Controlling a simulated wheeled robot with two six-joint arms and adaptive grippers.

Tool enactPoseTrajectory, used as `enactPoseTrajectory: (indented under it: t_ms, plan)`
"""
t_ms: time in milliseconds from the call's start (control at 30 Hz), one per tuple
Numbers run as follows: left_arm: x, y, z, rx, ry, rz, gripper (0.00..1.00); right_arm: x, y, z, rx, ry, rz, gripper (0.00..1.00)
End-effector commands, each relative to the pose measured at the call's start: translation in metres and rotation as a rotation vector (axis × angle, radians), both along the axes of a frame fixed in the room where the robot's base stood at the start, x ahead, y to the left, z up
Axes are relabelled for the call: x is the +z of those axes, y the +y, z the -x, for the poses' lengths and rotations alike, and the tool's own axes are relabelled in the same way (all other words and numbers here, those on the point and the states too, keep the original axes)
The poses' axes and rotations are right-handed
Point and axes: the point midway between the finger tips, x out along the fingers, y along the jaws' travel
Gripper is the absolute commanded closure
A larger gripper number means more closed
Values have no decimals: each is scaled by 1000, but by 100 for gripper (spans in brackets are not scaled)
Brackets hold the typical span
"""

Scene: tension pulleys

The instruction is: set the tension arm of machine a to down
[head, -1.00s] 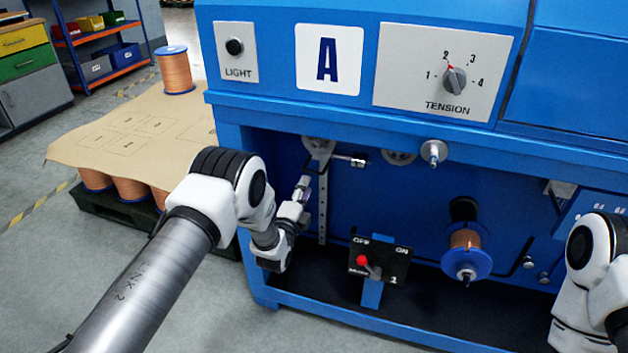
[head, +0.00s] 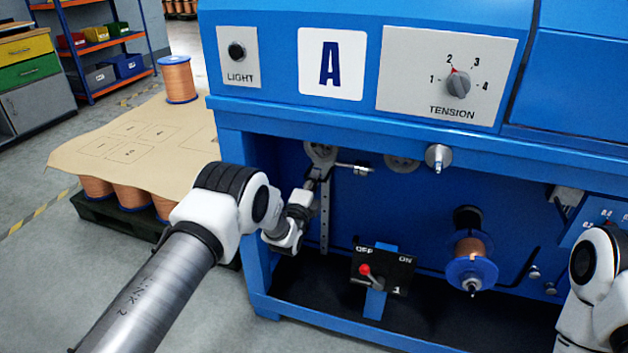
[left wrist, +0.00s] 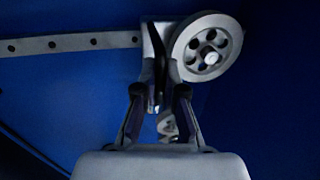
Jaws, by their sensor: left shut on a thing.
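Machine A (head: 331,64) is the blue machine in front of me. Its tension arm, with a grey pulley wheel (head: 321,153) at its end, is in the upper left of the open bay; the wheel also shows in the left wrist view (left wrist: 207,47). My left gripper (head: 317,176) is just below the wheel; in the left wrist view its fingers (left wrist: 160,92) are closed on the tension arm's end beside the wheel. The fingers partly hide the held part. My right gripper is out of view.
A perforated vertical strip (head: 325,222) hangs below the wheel. A red-tipped OFF/ON switch (head: 366,270) and a copper spool on a blue flange (head: 470,272) are lower in the bay. A tension dial (head: 458,86) is above.

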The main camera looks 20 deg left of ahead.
Motion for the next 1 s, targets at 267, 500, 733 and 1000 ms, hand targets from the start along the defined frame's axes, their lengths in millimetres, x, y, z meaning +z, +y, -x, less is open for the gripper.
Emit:
enactPoseTrajectory:
  t_ms: [267, 500, 733, 1000]
  plan:
    - [-35, 0, 1, 0, 6, 0, 100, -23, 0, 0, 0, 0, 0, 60]
    - [-97, 0, 0, 0, 1, 1, 100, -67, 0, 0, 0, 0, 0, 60]
    - [-157, 0, 0, 0, -2, 0, 100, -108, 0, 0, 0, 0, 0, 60]
    - [-196, 0, -1, 0, -4, 0, 100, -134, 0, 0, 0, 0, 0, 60]
